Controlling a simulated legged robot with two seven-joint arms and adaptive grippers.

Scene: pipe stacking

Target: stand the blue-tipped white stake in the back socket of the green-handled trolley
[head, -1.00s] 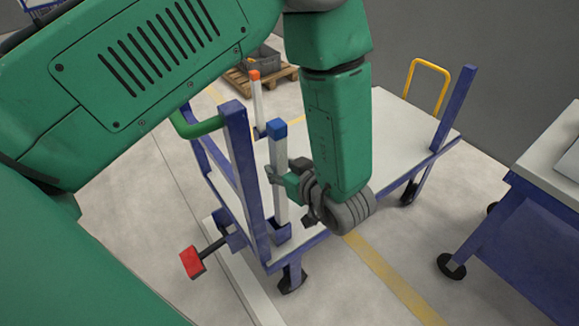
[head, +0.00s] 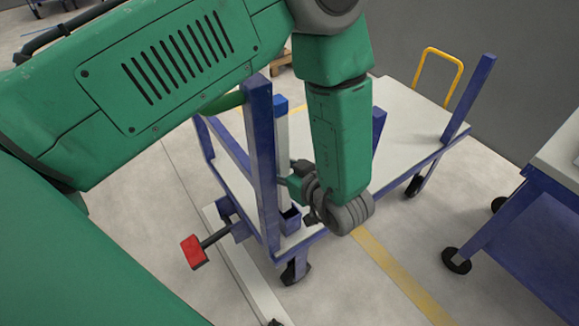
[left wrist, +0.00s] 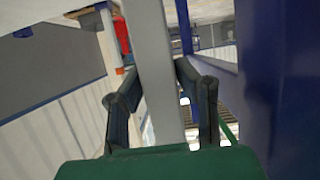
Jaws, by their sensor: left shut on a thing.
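The white stake (head: 283,135) with a blue tip (head: 281,104) stands roughly upright beside the near blue corner post of the green-handled trolley (head: 407,120). My left gripper (head: 299,183) is shut on the stake's shaft. In the left wrist view the pale shaft (left wrist: 160,70) runs between both fingers (left wrist: 165,105). A blue socket (head: 291,221) with a dark open mouth shows just below the gripper at that corner. The stake's lower end is partly hidden, and I cannot tell whether it is over or behind the socket. The green handle (head: 222,102) is partly covered by my arm.
The blue corner post (head: 261,160) stands close left of the stake; it fills the right of the left wrist view (left wrist: 285,80). A red-ended bar (head: 194,252) sticks out at the trolley's near left. A blue-framed table (head: 535,225) stands right. The trolley deck is mostly bare.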

